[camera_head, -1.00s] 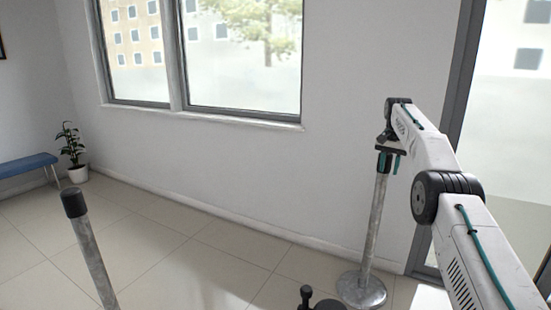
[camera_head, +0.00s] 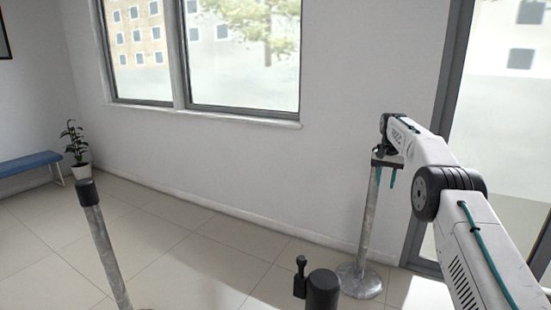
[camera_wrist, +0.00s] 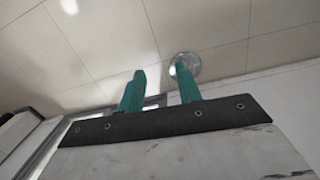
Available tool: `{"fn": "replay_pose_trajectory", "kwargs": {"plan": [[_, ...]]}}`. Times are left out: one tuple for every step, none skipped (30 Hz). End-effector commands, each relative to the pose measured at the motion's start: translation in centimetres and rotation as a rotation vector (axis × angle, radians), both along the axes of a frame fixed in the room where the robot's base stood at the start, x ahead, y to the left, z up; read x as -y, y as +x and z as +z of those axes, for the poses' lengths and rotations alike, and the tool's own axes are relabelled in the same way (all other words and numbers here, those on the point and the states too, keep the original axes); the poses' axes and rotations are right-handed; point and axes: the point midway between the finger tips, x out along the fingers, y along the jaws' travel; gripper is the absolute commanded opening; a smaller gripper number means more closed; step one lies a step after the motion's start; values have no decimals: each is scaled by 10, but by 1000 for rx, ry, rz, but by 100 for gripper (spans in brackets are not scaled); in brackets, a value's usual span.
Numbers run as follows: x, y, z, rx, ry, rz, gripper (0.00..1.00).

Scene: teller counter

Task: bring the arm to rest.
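My arm reaches in from the right edge of the head view, with its white links and black joints. My gripper (camera_head: 386,180) is at its far end, with teal fingers pointing down. In the head view it overlaps the top of a metal post (camera_head: 367,235); I cannot tell whether they touch. In the wrist view my gripper (camera_wrist: 160,70) shows two teal fingers apart, with nothing held between them. The tip of the right finger overlaps a round metal base (camera_wrist: 188,67) on the floor.
A black-topped post (camera_head: 104,250) stands at the left front, and another black post top (camera_head: 322,291) shows at the bottom middle. A blue bench (camera_head: 30,162) and potted plant (camera_head: 80,160) are far left. A windowed wall runs behind; tiled floor (camera_head: 190,265) lies open between.

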Motion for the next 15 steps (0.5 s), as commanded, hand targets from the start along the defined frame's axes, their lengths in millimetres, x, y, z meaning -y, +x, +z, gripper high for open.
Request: {"fn": "replay_pose_trajectory", "kwargs": {"plan": [[0, -4, -1, -10, 2, 10, 34], [-1, -6, -2, -16, 4, 18, 34], [-2, -10, -3, -24, 6, 29, 34], [-2, -13, -2, -28, 7, 37, 34], [-3, -16, -2, -34, 9, 45, 34], [-5, -20, -1, -40, 11, 57, 34], [-6, -24, 1, -45, 12, 66, 34], [-8, -29, 3, -49, 15, 75, 34], [-10, -36, 7, -55, 17, 90, 34], [-12, -41, 10, -60, 18, 101, 34], [-14, -48, 14, -64, 20, 111, 34], [-17, -58, 20, -68, 23, 128, 34], [-21, -66, 26, -72, 24, 142, 34], [-24, -76, 32, -74, 26, 155, 34], [-29, -89, 40, -77, 28, 175, 34]]}}
